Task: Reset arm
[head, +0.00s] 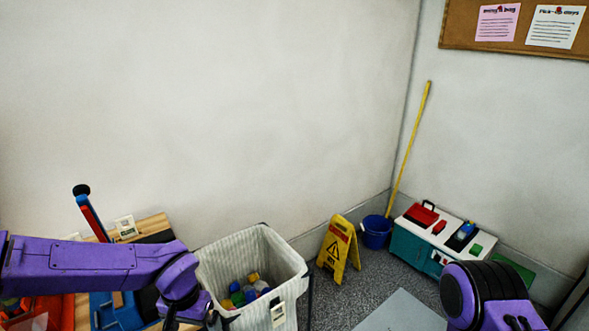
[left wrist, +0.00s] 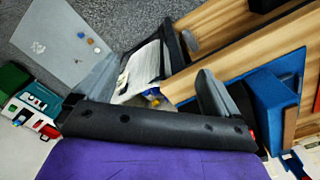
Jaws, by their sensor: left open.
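My left arm comes in from the left in the head view, over the wooden table, with its purple wrist bent down at the lower edge. In the left wrist view my left gripper (left wrist: 155,90) is open, its two grey fingers wide apart. I see nothing held between them; the white-lined bin (left wrist: 146,70) and wood show beyond. My right arm shows at the lower right of the head view as a dark round joint and a purple link. The right gripper's fingers are cut off by the frame.
The striped bin (head: 232,258) holds several coloured items beside the wooden table (head: 152,224). A blue box (left wrist: 262,100) sits on the table. A yellow floor sign (head: 338,249), blue bucket (head: 376,233) and teal cabinet (head: 420,241) stand right of the bin.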

